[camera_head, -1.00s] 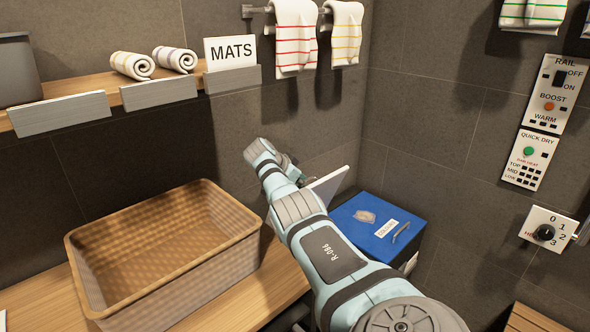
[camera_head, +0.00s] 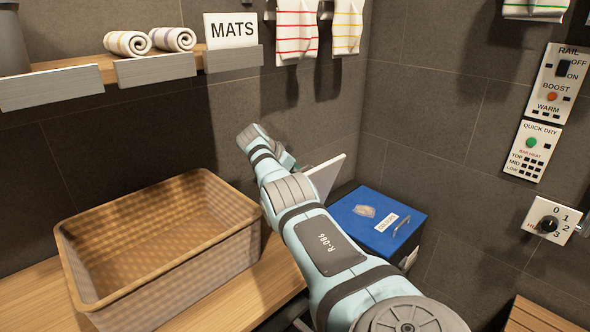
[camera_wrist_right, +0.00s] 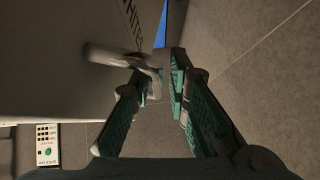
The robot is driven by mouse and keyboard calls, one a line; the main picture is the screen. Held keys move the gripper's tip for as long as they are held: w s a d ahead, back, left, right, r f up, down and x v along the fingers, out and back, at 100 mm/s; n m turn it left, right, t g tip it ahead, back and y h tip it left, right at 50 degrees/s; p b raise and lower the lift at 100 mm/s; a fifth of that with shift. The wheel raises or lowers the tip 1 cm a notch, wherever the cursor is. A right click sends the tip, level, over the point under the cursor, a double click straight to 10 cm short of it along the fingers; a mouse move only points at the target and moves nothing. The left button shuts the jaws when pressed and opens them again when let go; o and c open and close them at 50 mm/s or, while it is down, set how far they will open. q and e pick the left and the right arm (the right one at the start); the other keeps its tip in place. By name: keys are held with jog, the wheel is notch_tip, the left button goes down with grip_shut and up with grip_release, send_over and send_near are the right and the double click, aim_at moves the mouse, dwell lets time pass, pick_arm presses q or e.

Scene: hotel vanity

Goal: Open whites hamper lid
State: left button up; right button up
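The whites hamper lid (camera_head: 326,177) is a pale panel standing tilted up beside the blue hamper in the head view. In the right wrist view its underside or face (camera_wrist_right: 60,60) fills the left, with part of the word "WHITES" at the top edge. A grey bar handle (camera_wrist_right: 115,55), blurred, sticks out from it. My right gripper (camera_wrist_right: 166,85) has its fingers parted with a narrow gap. The handle's end is close to the left fingertip; I cannot tell if they touch. In the head view my right arm hides the whites hamper's body and most of the gripper. My left gripper is out of view.
A blue hamper (camera_head: 376,222) with a shut lid, label and handle stands right of the raised lid. A wicker basket (camera_head: 235,245) sits on the wooden counter at left. A shelf (camera_head: 80,82) and towels (camera_head: 297,30) are above. Wall control panels (camera_head: 545,90) are at right.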

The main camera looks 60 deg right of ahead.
jog(key=shift+s, duration=0.15)
jog(key=s+v, duration=0.1)
jog(key=v, duration=0.6)
jog(key=shift+w+a+r, duration=0.3)
jog(key=shift+w, duration=0.25)
